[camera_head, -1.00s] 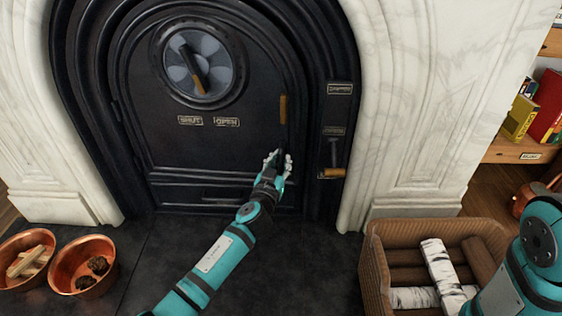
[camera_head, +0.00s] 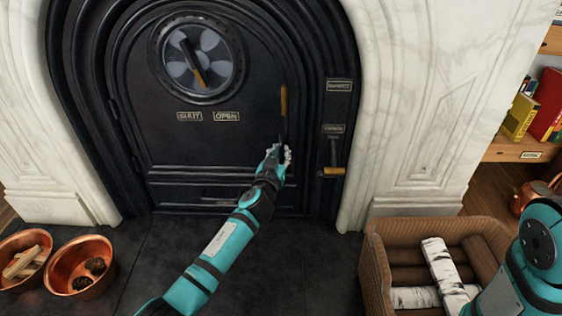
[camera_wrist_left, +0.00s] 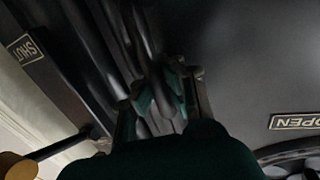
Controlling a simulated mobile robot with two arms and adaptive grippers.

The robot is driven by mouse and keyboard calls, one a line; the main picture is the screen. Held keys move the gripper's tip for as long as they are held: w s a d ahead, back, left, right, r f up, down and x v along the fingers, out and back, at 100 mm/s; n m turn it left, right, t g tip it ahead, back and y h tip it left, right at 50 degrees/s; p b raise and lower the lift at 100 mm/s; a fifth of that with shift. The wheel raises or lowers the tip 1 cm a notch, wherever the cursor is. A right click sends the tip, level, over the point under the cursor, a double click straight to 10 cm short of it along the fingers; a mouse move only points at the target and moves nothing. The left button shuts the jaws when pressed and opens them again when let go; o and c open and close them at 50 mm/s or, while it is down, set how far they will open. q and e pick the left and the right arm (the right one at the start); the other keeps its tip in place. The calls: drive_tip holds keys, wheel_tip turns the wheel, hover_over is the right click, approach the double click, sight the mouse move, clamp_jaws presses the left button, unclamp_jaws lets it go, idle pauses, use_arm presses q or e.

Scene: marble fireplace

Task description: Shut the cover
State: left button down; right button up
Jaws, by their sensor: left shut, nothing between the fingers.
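The black arched fireplace door (camera_head: 240,145), the likely cover, stands upright in the stone surround. I cannot tell whether it is fully flush with its frame. It carries an upright wooden-gripped handle (camera_head: 283,100) near its right edge and a round vent with a lever (camera_head: 193,63) above. My left gripper (camera_head: 278,153) is shut and empty, just below the handle at the door's right edge. In the left wrist view its fingers (camera_wrist_left: 165,88) are close to dark ridged trim; contact is unclear. My right gripper is out of view; only my right arm shows.
A lever with a wooden grip (camera_head: 332,171) hangs on the frame right of the door. A wicker basket of logs (camera_head: 375,265) stands at lower right. Copper bowls (camera_head: 107,275) sit at lower left. The dark hearth between them is clear.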

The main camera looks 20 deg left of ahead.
use_arm(q)
drive_tip(key=shift+w+a, duration=0.2)
drive_tip(key=c, duration=2)
unclamp_jaws()
drive_tip(key=shift+c, duration=0.2)
drive_tip(key=o, duration=0.8)
drive_tip(key=shift+c, duration=0.2)
drive_tip(key=s, duration=0.7)
drive_tip(key=shift+s, duration=0.3)
drive_tip(key=shift+d, duration=0.1)
